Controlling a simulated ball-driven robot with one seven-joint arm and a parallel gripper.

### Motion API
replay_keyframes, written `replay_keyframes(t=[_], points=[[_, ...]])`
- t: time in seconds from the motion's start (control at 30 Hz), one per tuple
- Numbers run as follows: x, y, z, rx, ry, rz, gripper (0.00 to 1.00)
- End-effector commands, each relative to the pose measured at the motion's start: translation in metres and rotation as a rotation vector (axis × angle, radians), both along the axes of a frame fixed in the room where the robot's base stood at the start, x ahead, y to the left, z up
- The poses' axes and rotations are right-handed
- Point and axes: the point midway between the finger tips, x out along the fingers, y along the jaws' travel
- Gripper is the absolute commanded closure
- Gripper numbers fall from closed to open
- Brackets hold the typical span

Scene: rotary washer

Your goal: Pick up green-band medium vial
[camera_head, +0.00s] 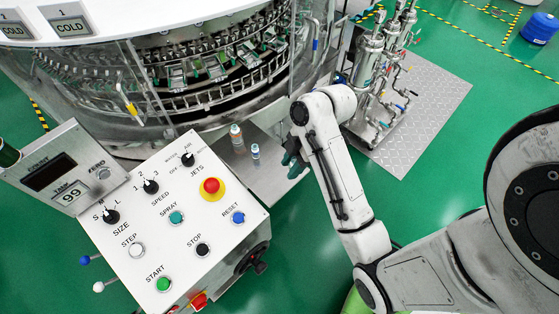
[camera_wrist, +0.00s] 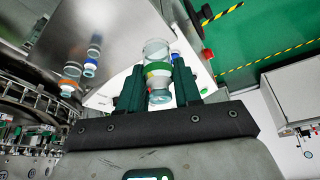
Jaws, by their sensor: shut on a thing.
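The green-band vial (camera_wrist: 157,50) is clear glass with a green band around it. In the wrist view it stands between the two dark green fingers of my gripper (camera_wrist: 158,84), which is shut on it. In the head view my gripper (camera_head: 294,158) is beside the steel shelf at the washer's front, and the vial in it is hidden there.
An orange-band vial (camera_head: 236,138) and a smaller blue-band vial (camera_head: 255,151) stand on the steel shelf (camera_head: 275,180), left of my gripper. The control panel (camera_head: 180,225) is at the front left. The washer (camera_head: 200,70) rises behind. Pipework (camera_head: 372,75) stands right of it.

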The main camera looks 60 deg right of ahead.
Motion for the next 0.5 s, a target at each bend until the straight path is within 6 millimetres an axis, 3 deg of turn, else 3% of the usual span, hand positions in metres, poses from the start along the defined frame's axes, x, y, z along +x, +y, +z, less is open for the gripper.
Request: replay_keyframes(t=[0.03, 0.13, 0.5], points=[[-0.014, 0.005, 0.014, 0.004, 0.006, -0.001, 0.95], [-0.036, 0.01, 0.02, 0.003, 0.005, 0.0, 0.95], [-0.052, 0.014, 0.024, -0.001, 0.002, 0.005, 0.95]])
